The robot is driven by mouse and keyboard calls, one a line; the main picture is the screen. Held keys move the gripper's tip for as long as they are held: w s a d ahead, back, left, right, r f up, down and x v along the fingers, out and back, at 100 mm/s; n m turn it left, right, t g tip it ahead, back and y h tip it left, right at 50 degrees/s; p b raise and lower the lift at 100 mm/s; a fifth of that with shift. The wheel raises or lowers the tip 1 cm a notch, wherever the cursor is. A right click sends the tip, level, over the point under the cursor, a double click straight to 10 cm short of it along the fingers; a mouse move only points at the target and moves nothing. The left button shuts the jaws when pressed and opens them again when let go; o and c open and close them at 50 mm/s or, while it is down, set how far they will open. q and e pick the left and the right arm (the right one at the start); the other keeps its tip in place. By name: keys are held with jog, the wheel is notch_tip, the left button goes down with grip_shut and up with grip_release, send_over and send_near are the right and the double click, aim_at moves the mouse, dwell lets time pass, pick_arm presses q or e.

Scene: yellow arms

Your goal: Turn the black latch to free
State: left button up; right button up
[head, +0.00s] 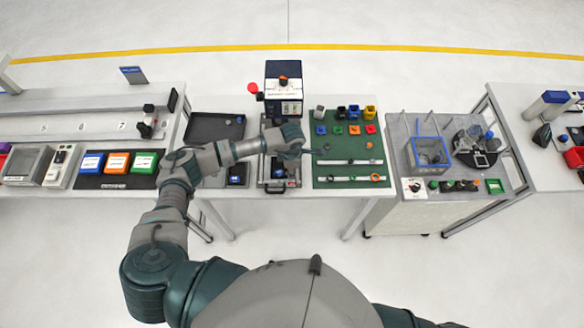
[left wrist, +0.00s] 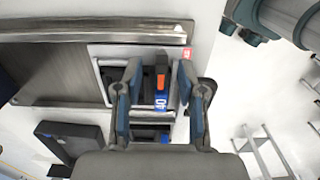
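In the left wrist view, a dark fixture (left wrist: 145,85) sits in a light frame between my left fingers. On it is a narrow black piece with an orange-red top (left wrist: 162,62) and a blue label marked 40 (left wrist: 160,102). I cannot tell for sure which dark part is the latch. My left gripper (left wrist: 162,95) is open, one finger on each side of this piece, with no clear contact. In the head view my left gripper (head: 296,145) is over the middle table, above the fixture (head: 278,182), and partly hides it. My right gripper is out of view.
A dark box machine (head: 284,82) with a red knob stands behind. A black tray (head: 214,127) lies left, and a green mat (head: 350,172) with small parts lies right. The right bench (head: 405,122) holds a blue-edged bin (head: 428,150). Floor is open in front.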

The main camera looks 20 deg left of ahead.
pick_arm(q)
grip_shut()
jog(key=shift+n, duration=0.4)
jog(key=shift+n+b, duration=0.65)
jog(key=shift+n, duration=0.35)
jog(key=n+b, duration=0.1)
jog(key=n, duration=0.3)
jog(key=shift+n, duration=0.3)
jog(key=n+b, duration=0.1)
jog(key=n, duration=0.9)
jog(key=shift+r, duration=0.1)
jog(key=shift+n, duration=0.4)
